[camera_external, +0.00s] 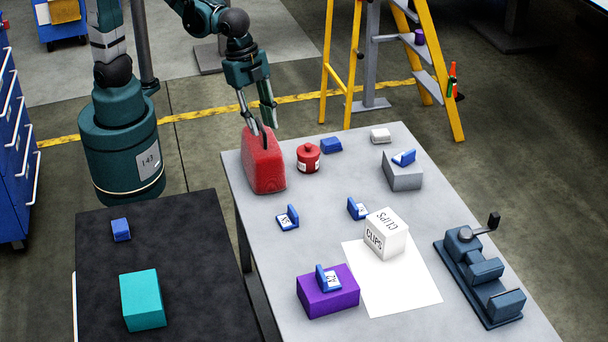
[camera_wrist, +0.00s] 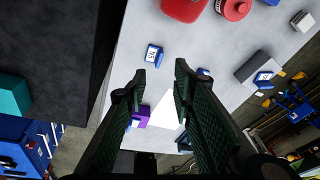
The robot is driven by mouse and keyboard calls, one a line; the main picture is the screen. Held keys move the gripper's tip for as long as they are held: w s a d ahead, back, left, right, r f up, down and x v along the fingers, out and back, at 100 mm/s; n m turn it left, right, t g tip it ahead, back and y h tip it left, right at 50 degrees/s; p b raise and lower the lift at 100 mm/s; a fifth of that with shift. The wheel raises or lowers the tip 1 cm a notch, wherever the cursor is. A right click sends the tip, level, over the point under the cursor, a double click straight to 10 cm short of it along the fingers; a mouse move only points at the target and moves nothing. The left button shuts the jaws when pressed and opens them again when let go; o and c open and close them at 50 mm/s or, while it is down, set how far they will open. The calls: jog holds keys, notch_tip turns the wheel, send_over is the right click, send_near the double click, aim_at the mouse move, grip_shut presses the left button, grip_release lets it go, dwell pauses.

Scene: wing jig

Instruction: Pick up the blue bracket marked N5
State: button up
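Several blue brackets with white labels are in view. One bracket (camera_external: 288,218) lies on the grey table in front of the red can; its small label seems to read N5, though I cannot be sure. It probably is the bracket (camera_wrist: 153,54) ahead of my fingertips in the wrist view. Another bracket (camera_external: 357,208) stands beside the white CLIPS box, partly hidden. One bracket (camera_external: 328,279) sits on a purple box, and one (camera_external: 404,158) on a grey block. My gripper (camera_external: 264,130) is open and empty, near the top of the red can in the external view (camera_wrist: 160,70).
The red can (camera_external: 262,166) and a red lidded pot (camera_external: 308,158) stand at the table's far left. The CLIPS box (camera_external: 386,236) stands on a white sheet (camera_external: 410,285). A dark vise (camera_external: 482,272) is at right. A black table (camera_external: 200,260) holds a teal box (camera_external: 142,300).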

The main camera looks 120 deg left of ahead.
jog(key=w+d+f+m+g+b, duration=0.1)
jog(key=w+f, duration=0.5)
jog(key=f, duration=0.2)
jog(key=m+g+b, duration=0.1)
jog(key=m+g, duration=0.1)
send_over(293, 210)
notch_tip(293, 210, down, 10)
jog(key=shift+s+d, duration=0.1)
jog(key=shift+s, duration=0.05)
jog(key=shift+f, duration=0.45)
jog(key=shift+f, duration=0.1)
jog(key=shift+f, duration=1.2)
jog(key=shift+b, duration=0.3)
jog(key=shift+w+f+b, duration=0.2)
jog(key=shift+f+b, duration=0.15)
jog(key=shift+f, duration=2.25)
